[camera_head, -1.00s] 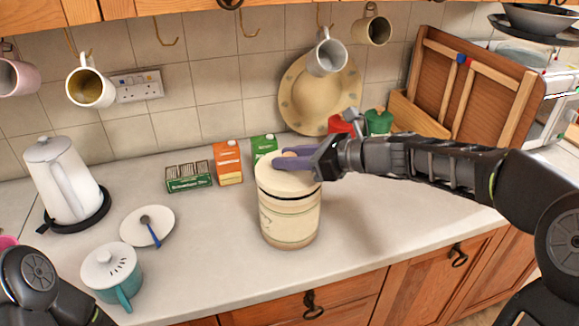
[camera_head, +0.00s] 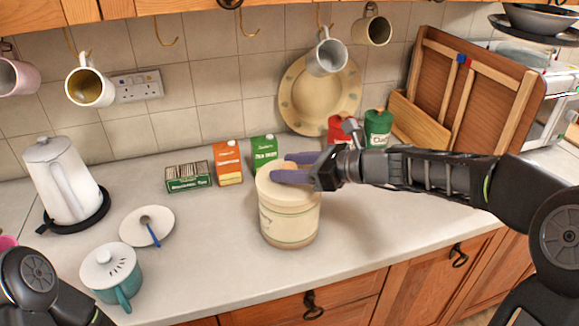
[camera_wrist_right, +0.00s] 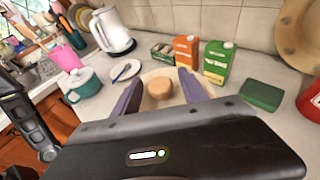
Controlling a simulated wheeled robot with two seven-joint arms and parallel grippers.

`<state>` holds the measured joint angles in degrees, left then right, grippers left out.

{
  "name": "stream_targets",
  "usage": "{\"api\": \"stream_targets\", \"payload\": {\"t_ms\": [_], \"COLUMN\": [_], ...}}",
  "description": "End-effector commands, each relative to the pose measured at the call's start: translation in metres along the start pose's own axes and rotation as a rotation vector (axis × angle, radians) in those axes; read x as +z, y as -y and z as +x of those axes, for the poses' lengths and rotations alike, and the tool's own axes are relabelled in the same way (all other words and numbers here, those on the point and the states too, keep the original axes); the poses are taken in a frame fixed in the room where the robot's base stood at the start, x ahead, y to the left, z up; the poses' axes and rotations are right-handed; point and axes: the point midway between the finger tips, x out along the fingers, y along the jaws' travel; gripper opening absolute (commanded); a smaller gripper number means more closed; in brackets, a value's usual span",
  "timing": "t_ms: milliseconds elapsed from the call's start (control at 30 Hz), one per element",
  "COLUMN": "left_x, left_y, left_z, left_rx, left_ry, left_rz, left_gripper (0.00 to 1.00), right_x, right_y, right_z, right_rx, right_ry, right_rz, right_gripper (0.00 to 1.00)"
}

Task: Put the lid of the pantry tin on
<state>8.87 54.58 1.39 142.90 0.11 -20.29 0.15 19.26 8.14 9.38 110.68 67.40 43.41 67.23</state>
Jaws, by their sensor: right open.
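The cream pantry tin (camera_head: 289,226) stands upright on the counter in the head view. Its cream lid (camera_head: 266,188) sits on top, with no dark gap showing between lid and tin. My right gripper (camera_head: 281,167) is at the lid from the right, its purple fingers open on either side of the round knob. The right wrist view shows the tan knob (camera_wrist_right: 160,88) between the two spread fingers, with a little room at each side. Part of the lid's far side is hidden by the gripper. My left gripper is out of view.
Orange (camera_head: 228,163) and green (camera_head: 264,150) cartons stand close behind the tin. Red (camera_head: 340,128) and green (camera_head: 378,128) canisters are at the back right. A saucer (camera_head: 133,229), teal pot (camera_head: 114,277) and white kettle (camera_head: 62,180) are at the left. The counter's front edge is near.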

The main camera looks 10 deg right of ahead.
Motion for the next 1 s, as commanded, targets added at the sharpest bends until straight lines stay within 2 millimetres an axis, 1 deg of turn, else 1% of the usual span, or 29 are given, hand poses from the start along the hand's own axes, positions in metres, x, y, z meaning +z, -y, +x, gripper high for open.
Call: {"api": "stream_targets", "payload": {"t_ms": [167, 267, 367, 700, 833, 1000], "left_x": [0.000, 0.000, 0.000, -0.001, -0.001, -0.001], "left_y": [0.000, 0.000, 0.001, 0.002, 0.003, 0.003], "left_z": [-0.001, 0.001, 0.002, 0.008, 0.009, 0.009], "left_rx": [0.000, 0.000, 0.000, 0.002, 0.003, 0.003], "left_ry": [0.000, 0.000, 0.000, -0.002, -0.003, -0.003], "left_rz": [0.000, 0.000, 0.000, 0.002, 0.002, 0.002], "left_gripper": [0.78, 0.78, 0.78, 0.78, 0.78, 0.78], "right_x": [0.002, 0.001, 0.001, 0.001, 0.001, 0.001], "right_y": [0.000, 0.001, 0.001, 0.001, 0.001, 0.000], "right_z": [-0.004, -0.013, -0.029, -0.097, -0.114, -0.121], "right_rx": [-0.001, -0.003, -0.005, -0.003, -0.003, 0.000], "right_ry": [0.000, 0.000, 0.000, 0.000, 0.000, 0.000], "right_rz": [-0.001, -0.002, -0.001, -0.001, -0.001, 0.000], "right_gripper": [0.51, 0.51, 0.51, 0.51, 0.51, 0.51]}}
